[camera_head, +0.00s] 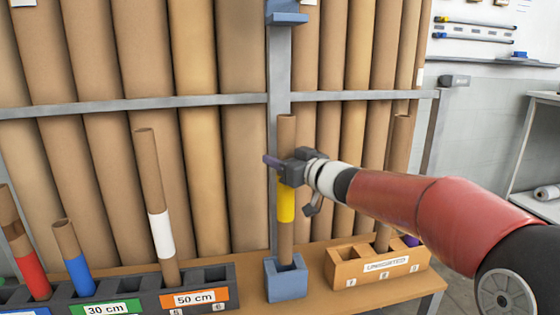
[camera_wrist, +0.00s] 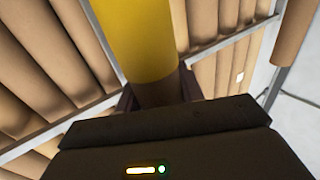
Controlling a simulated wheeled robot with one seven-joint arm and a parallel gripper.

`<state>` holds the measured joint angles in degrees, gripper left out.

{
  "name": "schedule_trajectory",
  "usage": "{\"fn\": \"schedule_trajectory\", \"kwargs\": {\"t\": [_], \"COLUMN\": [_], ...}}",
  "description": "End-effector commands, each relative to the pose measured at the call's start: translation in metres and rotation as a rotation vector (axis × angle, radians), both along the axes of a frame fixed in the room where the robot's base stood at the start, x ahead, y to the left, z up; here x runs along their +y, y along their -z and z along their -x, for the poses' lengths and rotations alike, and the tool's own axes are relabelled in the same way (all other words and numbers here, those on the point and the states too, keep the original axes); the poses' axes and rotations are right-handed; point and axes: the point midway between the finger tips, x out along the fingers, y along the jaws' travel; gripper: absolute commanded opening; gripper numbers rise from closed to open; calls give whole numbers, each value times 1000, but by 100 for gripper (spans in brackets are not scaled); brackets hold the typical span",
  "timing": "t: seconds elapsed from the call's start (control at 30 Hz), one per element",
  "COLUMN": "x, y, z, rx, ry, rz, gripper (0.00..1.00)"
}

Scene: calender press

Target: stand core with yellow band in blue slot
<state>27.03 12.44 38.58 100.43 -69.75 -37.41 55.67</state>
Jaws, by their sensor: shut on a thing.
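The core with the yellow band (camera_head: 286,205) is a tall brown cardboard tube, upright or nearly so. My gripper (camera_head: 280,168) is shut on it just above the yellow band in the head view. In the wrist view the core (camera_wrist: 135,40) runs between my fingers, with its yellow band filling the top. The blue slot (camera_head: 286,284) is a small blue block at the table's front. The core's lower end is at the slot's mouth and looks inside its walls; how deep it sits is hidden.
A dark rack (camera_head: 135,302) with banded tubes stands left. The orange "UNSORTED" box (camera_head: 375,270), holding another tube (camera_head: 399,150), stands right. Tall brown rolls (camera_head: 240,130) and a grey rail (camera_head: 180,103) are behind. A blue bracket (camera_head: 287,18) sits above on the post.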

Motion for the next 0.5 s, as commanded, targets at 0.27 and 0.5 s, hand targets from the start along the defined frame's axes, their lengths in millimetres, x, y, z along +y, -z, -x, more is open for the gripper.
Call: {"fn": "schedule_trajectory", "kwargs": {"t": [0.27, 0.5], "x": [1, 0], "y": [22, 39], "z": [0, 0], "rx": [3, 4], "ry": [-2, -1], "rz": [0, -1], "gripper": [0, 0]}}
